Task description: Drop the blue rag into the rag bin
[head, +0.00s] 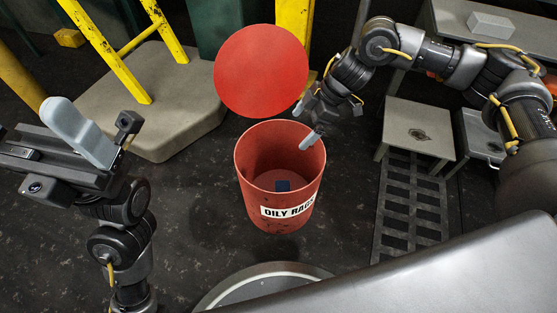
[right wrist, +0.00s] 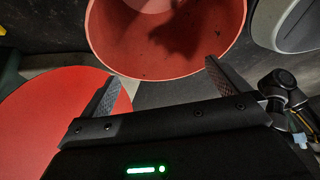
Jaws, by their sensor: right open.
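The red rag bin (head: 250,165) stands upright on the floor in the middle of the head view, with an "OILY RAGS" label. Its round red lid (head: 262,70) is raised behind it. The blue rag (head: 283,185) shows as a small dark blue patch inside the bin, low down. My right gripper (head: 306,122) is open and empty at the bin's back right rim. In the right wrist view its two fingers (right wrist: 162,85) are spread, with the bin (right wrist: 165,70) beyond them; no rag shows there. My left gripper (head: 85,140) is at the left, away from the bin.
A grey slab (head: 150,110) with yellow rails (head: 105,50) lies behind left. At the right are a small grey table (head: 420,125), a slotted floor grate (head: 410,210) and a bench (head: 440,20) bearing a pale block (head: 491,25). Dark floor left of the bin is clear.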

